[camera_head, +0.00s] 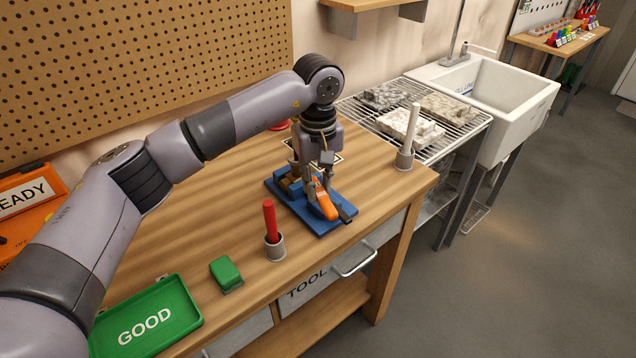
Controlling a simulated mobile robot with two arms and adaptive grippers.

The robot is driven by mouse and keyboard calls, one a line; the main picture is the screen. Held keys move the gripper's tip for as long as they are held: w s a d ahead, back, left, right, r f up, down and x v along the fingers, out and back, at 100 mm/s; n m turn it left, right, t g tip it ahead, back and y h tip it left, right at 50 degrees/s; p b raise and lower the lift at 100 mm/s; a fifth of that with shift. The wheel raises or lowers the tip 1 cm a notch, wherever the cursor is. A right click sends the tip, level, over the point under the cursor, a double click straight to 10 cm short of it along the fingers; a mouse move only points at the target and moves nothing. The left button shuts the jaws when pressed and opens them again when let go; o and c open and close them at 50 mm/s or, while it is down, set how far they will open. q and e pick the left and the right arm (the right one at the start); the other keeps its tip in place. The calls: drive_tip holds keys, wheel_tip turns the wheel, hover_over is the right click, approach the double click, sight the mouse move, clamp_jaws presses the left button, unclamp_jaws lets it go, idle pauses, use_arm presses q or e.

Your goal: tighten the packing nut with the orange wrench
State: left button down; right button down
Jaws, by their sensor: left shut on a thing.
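The orange wrench (325,205) is at the blue fixture plate (290,207) near the right end of the workbench. My left gripper (318,188) points down over the plate and is shut on the wrench. A brass-coloured fitting (292,184) sits on the plate, left of the fingers. I cannot pick out the packing nut clearly; the gripper covers part of that area. My right gripper is not in view.
A red rod stands in a grey cup (275,247) in front of the plate, and a white rod in another cup (404,159) behind right. A green block (226,272) and the green GOOD tray (187,319) are at front left. A wire rack (455,142) adjoins the bench.

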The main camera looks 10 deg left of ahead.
use_arm(q)
drive_tip(key=shift+f+b, duration=0.9)
drive_tip(key=shift+f, duration=0.3)
drive_tip(key=shift+r, duration=0.1)
drive_tip(key=shift+s+a+m+b, duration=0.4)
drive_tip(key=shift+s+a+m, duration=0.05)
drive_tip(key=shift+a+m, duration=0.45)
drive_tip(key=shift+s+a+m+b, duration=0.35)
drive_tip(key=shift+s+a+m, duration=0.05)
drive_tip(key=shift+a+m, duration=0.45)
drive_tip(key=shift+r, duration=0.1)
drive_tip(key=shift+r+p, duration=0.5)
drive_tip(key=shift+r, duration=0.4)
